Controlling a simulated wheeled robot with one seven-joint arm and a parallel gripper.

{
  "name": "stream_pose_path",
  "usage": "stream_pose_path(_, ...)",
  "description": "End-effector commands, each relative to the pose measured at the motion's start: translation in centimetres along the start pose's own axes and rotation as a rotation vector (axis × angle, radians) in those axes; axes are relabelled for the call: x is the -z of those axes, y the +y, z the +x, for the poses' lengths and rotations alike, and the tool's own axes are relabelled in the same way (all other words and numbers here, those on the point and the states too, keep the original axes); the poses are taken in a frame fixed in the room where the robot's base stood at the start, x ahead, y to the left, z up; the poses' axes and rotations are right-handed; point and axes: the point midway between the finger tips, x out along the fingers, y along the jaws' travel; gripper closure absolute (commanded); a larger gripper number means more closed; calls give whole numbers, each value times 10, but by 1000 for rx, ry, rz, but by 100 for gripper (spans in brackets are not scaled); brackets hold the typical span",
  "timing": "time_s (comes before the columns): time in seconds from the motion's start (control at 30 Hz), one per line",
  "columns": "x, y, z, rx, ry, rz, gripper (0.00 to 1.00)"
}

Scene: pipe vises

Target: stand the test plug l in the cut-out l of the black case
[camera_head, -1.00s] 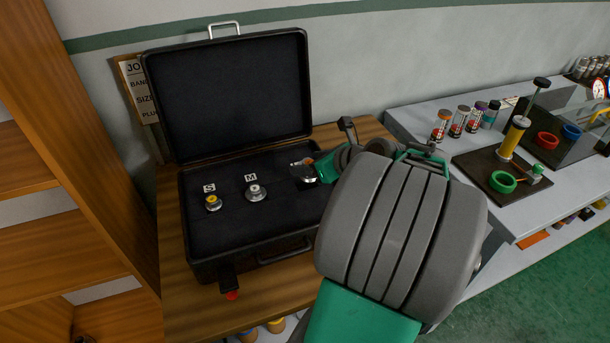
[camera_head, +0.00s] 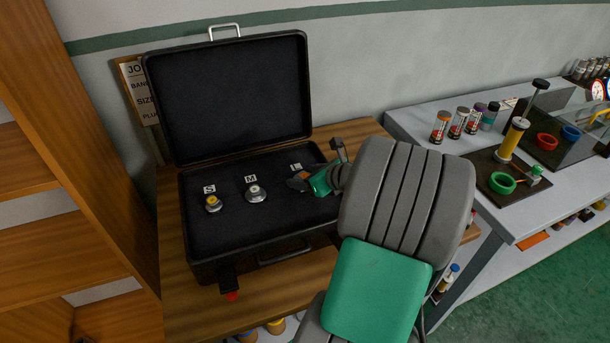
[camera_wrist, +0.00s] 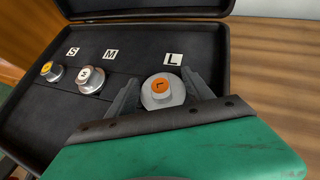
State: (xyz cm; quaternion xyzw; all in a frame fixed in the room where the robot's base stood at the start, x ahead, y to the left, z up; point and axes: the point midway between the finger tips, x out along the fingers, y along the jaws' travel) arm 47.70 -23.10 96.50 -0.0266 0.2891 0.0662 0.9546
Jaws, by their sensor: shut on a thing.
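The black case (camera_head: 239,262) stands open on the wooden bench. Its foam has labels S, M and L (camera_wrist: 173,59). The test plug l (camera_wrist: 162,89), silver with an orange top, is between the fingers of my gripper (camera_wrist: 161,92), just in front of the L label. My gripper (camera_head: 301,183) is shut on the plug, at the right side of the case. The cut-out l is hidden under the plug and fingers, and I cannot tell how deep the plug sits. In the head view my gripper mostly hides the plug.
A yellow-topped plug (camera_head: 213,204) stands by the S label and a silver plug (camera_head: 256,193) by the M label. The open lid (camera_head: 232,98) rises behind. A grey bench (camera_head: 420,118) with jars and a pump is at the right.

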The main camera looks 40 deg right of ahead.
Motion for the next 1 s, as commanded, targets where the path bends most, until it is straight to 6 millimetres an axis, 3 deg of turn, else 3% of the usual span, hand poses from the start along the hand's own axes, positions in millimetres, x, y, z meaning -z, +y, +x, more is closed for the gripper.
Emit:
stream_pose_path(0.2, 14, 2, 5, -4, 17, 10, 98)
stream_pose_path(0.23, 15, 3, 6, -6, 19, 12, 38)
stream_pose_path(0.4, 18, 5, 7, -11, 23, 16, 24)
stream_pose_path(0.5, 18, 5, 7, -12, 24, 17, 18)
stream_pose_path(0.83, 11, 5, 3, -13, 22, 11, 18)
stream_pose_path(1.0, 5, 2, -36, -3, 18, 14, 18)
